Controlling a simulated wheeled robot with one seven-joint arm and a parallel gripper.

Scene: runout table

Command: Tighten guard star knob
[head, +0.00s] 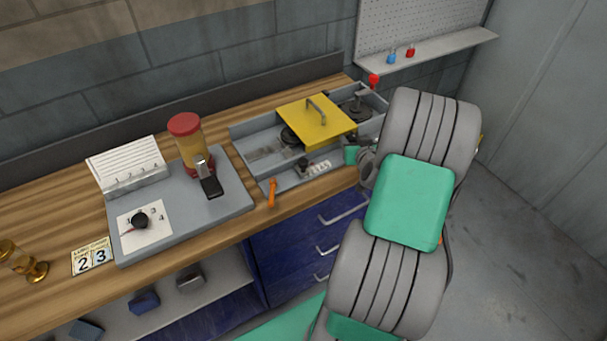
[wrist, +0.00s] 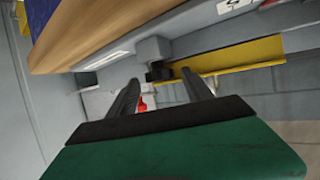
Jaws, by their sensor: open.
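My gripper (wrist: 162,82) is open, its two dark fingers apart with nothing between them. In the head view its green body (head: 351,155) is at the front right of the grey runout tray, partly hidden by my arm. A small black knob-like part (wrist: 158,72), possibly the star knob, shows just beyond the fingertips in the wrist view, against a grey block. I cannot tell its exact shape or whether it is tight. The yellow guard (head: 317,119) with a grey handle lies over the tray; its yellow edge (wrist: 232,57) is beyond the fingers in the wrist view.
The grey tray (head: 262,142) has a dark lever and number plate (head: 317,169) at its front, with an orange handle (head: 272,192) nearby. A red-capped jar (head: 186,138) stands left on a grey panel. Blue drawers (head: 290,255) are below; the floor is clear at right.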

